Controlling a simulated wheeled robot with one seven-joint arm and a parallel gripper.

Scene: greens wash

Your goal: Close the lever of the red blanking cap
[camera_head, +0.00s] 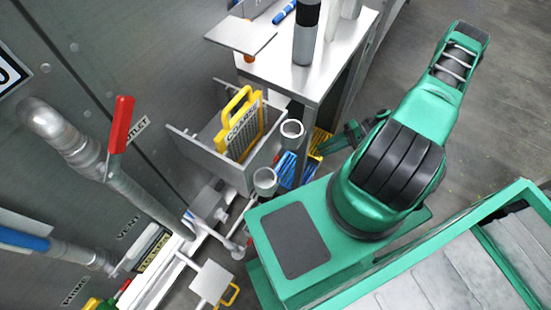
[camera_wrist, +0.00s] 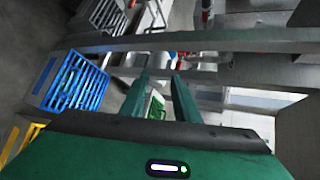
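I cannot pick out the red blanking cap for certain. A red lever handle (camera_head: 119,125) stands up on a grey pipe at the left of the head view, by a label partly hidden. A smaller red piece (camera_head: 123,286) shows low at the left, beside yellow and green parts. In the wrist view small red parts (camera_wrist: 205,16) show at the top, too small to name. My gripper (camera_wrist: 158,76) has its two green fingers apart with nothing held between them. In the head view my gripper (camera_head: 338,141) is beside the steel table, far right of the red lever handle.
A steel table (camera_head: 330,60) with a dark-topped cylinder (camera_head: 306,35) stands at the top middle. A bin holds a yellow-handled board (camera_head: 240,125). A blue crate (camera_wrist: 72,85) is at the left of the wrist view. Steel rails (camera_wrist: 230,38) cross ahead of my fingers. Open floor lies at upper right.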

